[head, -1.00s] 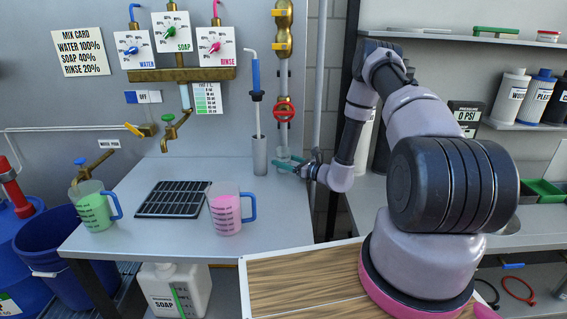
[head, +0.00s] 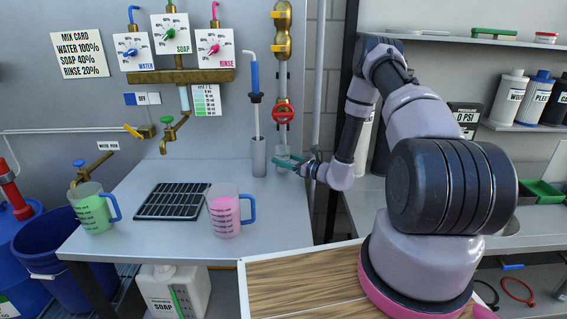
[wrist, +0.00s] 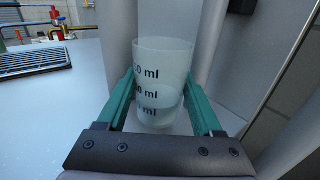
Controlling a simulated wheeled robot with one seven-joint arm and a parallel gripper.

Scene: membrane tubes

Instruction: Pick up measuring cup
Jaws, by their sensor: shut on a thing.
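A clear measuring cup with dark "ml" markings (wrist: 160,78) stands upright between the two green fingers of my gripper (wrist: 168,105) in the wrist view. The fingers press on both sides of it, so my gripper is shut on it. In the head view the small clear cup (head: 283,158) is at the back right of the table, under the red valve, with my gripper (head: 290,167) reaching it from the right. Whether its base touches the table is hard to tell.
A grey cylinder with a blue-handled pump (head: 258,157) stands just left of the cup. A pink-filled jug (head: 224,214), a black drain grid (head: 172,201) and a green-filled jug (head: 92,210) are further left. A red valve (head: 283,113) hangs above the cup.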

